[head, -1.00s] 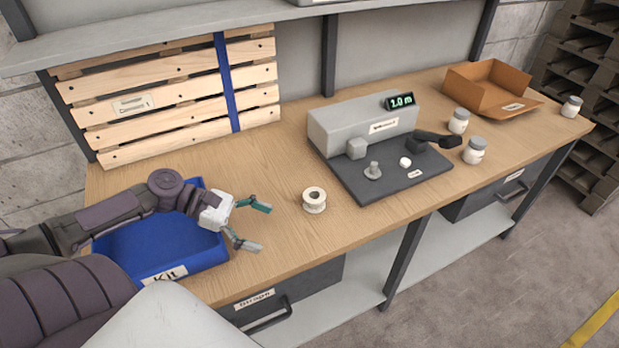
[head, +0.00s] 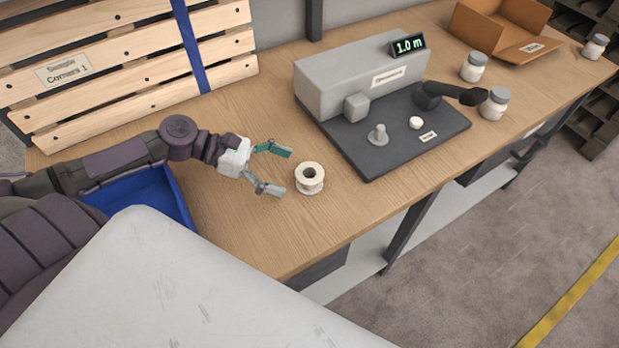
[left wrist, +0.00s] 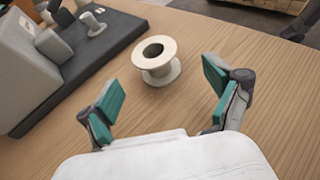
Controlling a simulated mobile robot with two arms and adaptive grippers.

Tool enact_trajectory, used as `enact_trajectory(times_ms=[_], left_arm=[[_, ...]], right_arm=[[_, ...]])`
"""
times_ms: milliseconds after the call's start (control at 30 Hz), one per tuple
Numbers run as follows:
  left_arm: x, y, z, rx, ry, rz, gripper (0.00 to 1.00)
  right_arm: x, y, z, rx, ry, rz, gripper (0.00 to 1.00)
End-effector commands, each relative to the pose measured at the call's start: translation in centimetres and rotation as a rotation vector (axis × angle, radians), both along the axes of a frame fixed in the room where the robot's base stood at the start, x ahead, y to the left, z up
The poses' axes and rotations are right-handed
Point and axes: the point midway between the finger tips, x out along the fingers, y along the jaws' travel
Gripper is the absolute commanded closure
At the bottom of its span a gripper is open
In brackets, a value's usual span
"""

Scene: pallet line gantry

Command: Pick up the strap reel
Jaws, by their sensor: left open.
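The strap reel (head: 309,180) is a small cream spool with a dark centre hole, standing upright on the wooden bench. In the left wrist view the reel (left wrist: 156,66) stands just beyond the fingertips, in line with the gap between them. My left gripper (head: 279,170) is open and empty, with teal finger pads, close to the left of the reel and apart from it. The left gripper (left wrist: 162,98) also shows in the left wrist view, with its fingers spread wider than the reel. My right gripper is not in view.
A grey machine (head: 350,75) with a dark base plate (head: 440,145) stands right of the reel. Jars (head: 494,104) and a brown open box (head: 480,30) stand farther right. The wood around the reel is clear.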

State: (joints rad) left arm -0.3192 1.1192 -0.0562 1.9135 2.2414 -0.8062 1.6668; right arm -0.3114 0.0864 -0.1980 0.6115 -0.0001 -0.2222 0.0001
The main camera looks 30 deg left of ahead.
Motion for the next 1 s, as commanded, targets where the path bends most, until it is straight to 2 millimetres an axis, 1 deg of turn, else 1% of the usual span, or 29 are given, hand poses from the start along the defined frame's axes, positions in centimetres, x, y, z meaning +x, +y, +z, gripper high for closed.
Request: enact_trajectory(times_ms=[33, 267, 400, 533, 667, 867, 1000], left_arm=[[0.3, -0.4, -0.1, -0.001, -0.004, 0.000, 0.10], [0.9, -1.6, -0.6, 0.000, -0.003, 0.000, 0.10], [1.9, -3.2, -1.1, -0.002, -0.005, -0.002, 0.10], [2.5, -4.7, -1.8, -0.001, -0.002, -0.001, 0.10], [2.7, -5.2, -2.1, 0.000, 0.000, 0.000, 0.10], [2.6, -5.2, -2.2, 0.001, 0.000, 0.000, 0.10], [2.6, -5.2, -2.2, 0.001, 0.000, 0.000, 0.33]], right_arm=[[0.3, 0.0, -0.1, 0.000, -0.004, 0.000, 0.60], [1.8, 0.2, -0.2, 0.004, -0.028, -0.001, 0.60], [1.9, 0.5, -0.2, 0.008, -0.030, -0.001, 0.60], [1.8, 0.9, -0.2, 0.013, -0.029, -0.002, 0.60], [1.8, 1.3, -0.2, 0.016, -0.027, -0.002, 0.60], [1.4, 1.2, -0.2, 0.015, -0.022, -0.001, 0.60], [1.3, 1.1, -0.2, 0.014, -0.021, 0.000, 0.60]])
